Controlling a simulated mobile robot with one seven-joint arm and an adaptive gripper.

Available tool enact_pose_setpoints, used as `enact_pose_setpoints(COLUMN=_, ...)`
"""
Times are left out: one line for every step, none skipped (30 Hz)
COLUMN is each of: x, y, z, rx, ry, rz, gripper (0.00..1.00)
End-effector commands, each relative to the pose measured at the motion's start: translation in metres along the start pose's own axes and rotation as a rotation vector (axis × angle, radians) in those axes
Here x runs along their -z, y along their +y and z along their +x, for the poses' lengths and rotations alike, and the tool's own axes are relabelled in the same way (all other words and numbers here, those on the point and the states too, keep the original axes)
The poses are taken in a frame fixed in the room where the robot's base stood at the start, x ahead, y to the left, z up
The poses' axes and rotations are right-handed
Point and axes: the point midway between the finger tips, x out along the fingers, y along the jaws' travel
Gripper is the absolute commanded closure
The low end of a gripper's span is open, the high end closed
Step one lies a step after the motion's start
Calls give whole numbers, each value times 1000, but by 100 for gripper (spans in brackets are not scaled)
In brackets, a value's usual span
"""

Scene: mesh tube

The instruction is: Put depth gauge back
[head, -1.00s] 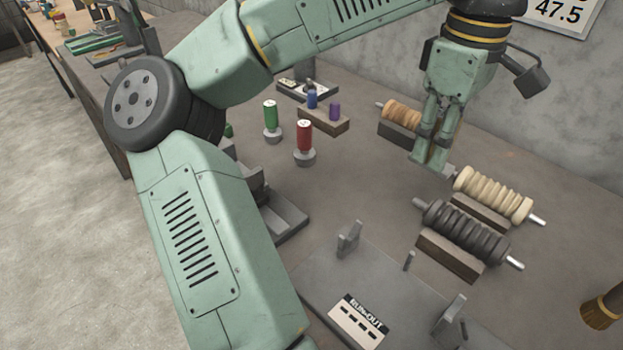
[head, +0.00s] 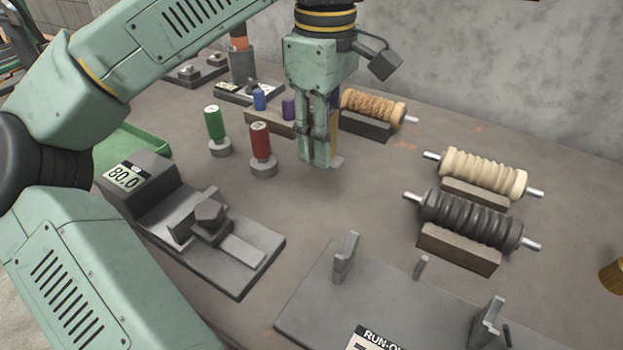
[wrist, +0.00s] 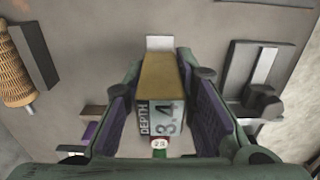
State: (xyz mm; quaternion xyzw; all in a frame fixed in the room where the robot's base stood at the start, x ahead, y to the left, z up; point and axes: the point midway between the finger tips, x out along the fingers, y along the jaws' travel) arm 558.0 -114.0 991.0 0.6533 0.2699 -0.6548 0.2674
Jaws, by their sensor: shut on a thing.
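My gripper (head: 318,158) is shut on the depth gauge (wrist: 158,80). In the wrist view the gauge is a block with a tan top, a pale foot at its far end and a face reading "DEPTH 3.4", between the two dark pads. In the head view my fingers hide most of the gauge; a yellowish part (head: 335,125) shows behind them and a grey foot (head: 336,162) shows at their tips. The gripper points down over the bench, right of the red cylinder (head: 260,143). I cannot tell the exact gap to the bench.
A green cylinder (head: 214,123) stands left of the red one. Brown (head: 373,104), cream (head: 483,172) and black (head: 470,220) ribbed rollers rest on blocks to the right. A gauge stand reading 80.0 (head: 140,180) is left; the run-out plate (head: 310,300) is in front.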

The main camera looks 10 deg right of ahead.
Motion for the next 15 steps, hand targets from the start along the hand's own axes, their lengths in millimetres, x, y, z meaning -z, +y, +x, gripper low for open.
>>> enact_pose_setpoints(x=0, y=0, z=10, rx=0, ry=-4, rz=2, gripper=100)
enact_pose_setpoints(x=-1, y=0, z=14, rx=0, ry=-4, rz=3, gripper=100)
enact_pose_setpoints(x=0, y=0, z=19, rx=-1, ry=-2, rz=2, gripper=100)
enact_pose_setpoints(x=0, y=0, z=22, rx=-1, ry=-2, rz=0, gripper=100)
enact_pose_setpoints(x=0, y=0, z=24, rx=-1, ry=-1, rz=0, gripper=100)
enact_pose_setpoints(x=0, y=0, z=26, rx=0, ry=-1, rz=0, gripper=100)
enact_pose_setpoints(x=0, y=0, z=28, rx=0, ry=-1, rz=-1, gripper=100)
enact_pose_setpoints(x=0, y=0, z=30, rx=0, ry=-1, rz=-1, gripper=100)
enact_pose_setpoints(x=0, y=0, z=34, rx=0, ry=-1, rz=-2, gripper=100)
enact_pose_setpoints(x=0, y=0, z=38, rx=0, ry=-1, rz=-1, gripper=100)
enact_pose_setpoints(x=0, y=0, z=42, rx=0, ry=-1, rz=0, gripper=100)
enact_pose_setpoints(x=0, y=0, z=47, rx=1, ry=-1, rz=-2, gripper=100)
enact_pose_setpoints(x=0, y=0, z=52, rx=1, ry=-1, rz=-1, gripper=100)
enact_pose_setpoints(x=0, y=0, z=56, rx=0, ry=-1, rz=-1, gripper=100)
enact_pose_setpoints(x=0, y=0, z=61, rx=0, ry=-1, rz=-2, gripper=100)
